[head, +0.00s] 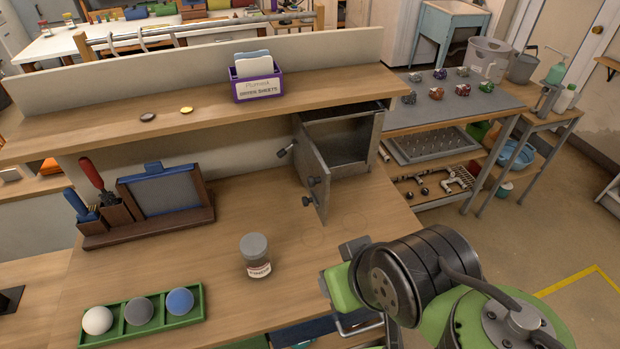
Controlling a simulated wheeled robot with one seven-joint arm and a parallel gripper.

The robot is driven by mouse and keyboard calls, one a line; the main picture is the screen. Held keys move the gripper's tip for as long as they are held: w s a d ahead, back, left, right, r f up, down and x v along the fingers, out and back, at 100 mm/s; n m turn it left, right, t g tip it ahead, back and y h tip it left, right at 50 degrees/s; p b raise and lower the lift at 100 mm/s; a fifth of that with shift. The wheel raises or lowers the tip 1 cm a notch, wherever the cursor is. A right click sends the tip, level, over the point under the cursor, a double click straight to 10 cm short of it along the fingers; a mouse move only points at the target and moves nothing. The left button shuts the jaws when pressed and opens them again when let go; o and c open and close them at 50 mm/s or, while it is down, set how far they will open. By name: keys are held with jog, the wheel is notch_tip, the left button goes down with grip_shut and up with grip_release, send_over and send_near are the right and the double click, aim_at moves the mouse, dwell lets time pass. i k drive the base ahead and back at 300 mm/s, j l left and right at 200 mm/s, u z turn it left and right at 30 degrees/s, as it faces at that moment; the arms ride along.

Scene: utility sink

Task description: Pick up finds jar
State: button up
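The finds jar (257,262) is a small clear jar with a grey lid and a white label with dark lettering. It stands upright on the wooden worktop, left of my arm, and looks partly filled with something dark. My gripper (347,286) is at the lower right, to the right of the jar and apart from it. My own wrist hides much of it, so I cannot tell how far its fingers are spread.
A green tray (202,300) with three balls lies left of the jar. A wooden holder (150,225) with tools and a blue-framed panel stands behind left. A grey cabinet's open door (312,172) juts over the worktop behind right. The worktop around the jar is clear.

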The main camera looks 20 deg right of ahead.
aim_at(261, 269)
jog(key=j+u, duration=0.2)
jog(key=j, duration=0.5)
jog(key=i+j+u, duration=0.2)
jog(key=j, duration=0.5)
jog(key=k, duration=0.1)
